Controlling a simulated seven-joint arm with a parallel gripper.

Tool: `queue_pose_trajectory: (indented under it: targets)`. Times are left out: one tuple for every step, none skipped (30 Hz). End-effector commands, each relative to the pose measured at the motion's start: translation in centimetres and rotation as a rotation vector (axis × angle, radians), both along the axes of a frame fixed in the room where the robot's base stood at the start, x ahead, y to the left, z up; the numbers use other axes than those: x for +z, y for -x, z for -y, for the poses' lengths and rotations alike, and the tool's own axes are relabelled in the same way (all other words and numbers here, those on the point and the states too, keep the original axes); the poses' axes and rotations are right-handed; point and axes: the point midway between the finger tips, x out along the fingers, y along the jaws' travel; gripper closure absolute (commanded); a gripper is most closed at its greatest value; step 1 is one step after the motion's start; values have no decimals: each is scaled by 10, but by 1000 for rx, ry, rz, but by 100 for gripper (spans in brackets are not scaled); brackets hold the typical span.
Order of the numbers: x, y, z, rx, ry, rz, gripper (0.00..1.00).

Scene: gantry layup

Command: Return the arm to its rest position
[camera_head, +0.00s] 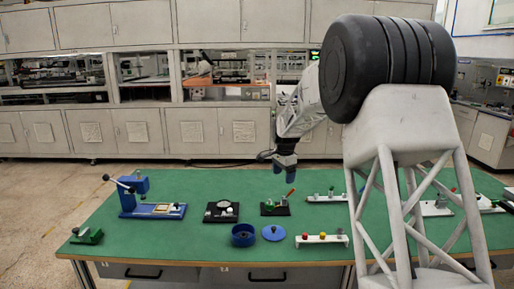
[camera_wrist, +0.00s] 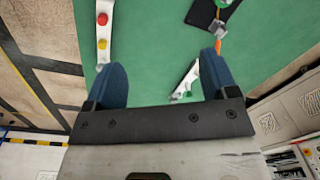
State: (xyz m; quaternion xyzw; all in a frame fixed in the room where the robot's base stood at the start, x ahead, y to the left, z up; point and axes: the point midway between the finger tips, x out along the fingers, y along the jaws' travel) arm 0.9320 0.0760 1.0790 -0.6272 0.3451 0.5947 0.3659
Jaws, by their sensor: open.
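My gripper (camera_head: 285,162) hangs above the far side of the green table (camera_head: 150,230), pointing down, clear of the things on it. In the wrist view its two blue fingers stand wide apart with nothing between them, so my gripper (camera_wrist: 162,75) is open and empty. The green table top (camera_wrist: 150,40) lies below it. My arm reaches down and left from the large dark cylinder on the grey stand at the right.
A blue press (camera_head: 150,207), a dark plate (camera_head: 222,211), a black fixture (camera_head: 275,208), a blue cup (camera_head: 243,235), a blue disc (camera_head: 273,233) and a white strip with coloured knobs (camera_head: 322,239) stand on the table. A green block (camera_head: 87,236) sits front left. Cabinets (camera_head: 120,132) line the back.

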Motion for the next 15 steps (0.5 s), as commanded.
queue_pose_trajectory:
  targets:
    - [10,12,3,17,0,5,21]
    - [14,18,4,29,1,7,21]
    - [21,27,6,46,2,10,21]
    - [24,34,8,58,3,12,21]
    - [29,41,9,70,4,14,21]
    - [34,50,11,86,6,17,21]
    - [39,57,13,98,6,19,21]
    - [43,63,14,111,7,21,21]
    - [48,72,16,126,8,24,21]
    - [52,79,17,139,9,26,21]
    - [55,86,19,151,10,29,21]
    - [60,96,21,168,12,32,21]
    - [63,103,22,179,12,34,21]
    - [67,110,24,191,14,36,21]
    - [71,119,26,206,15,38,21]
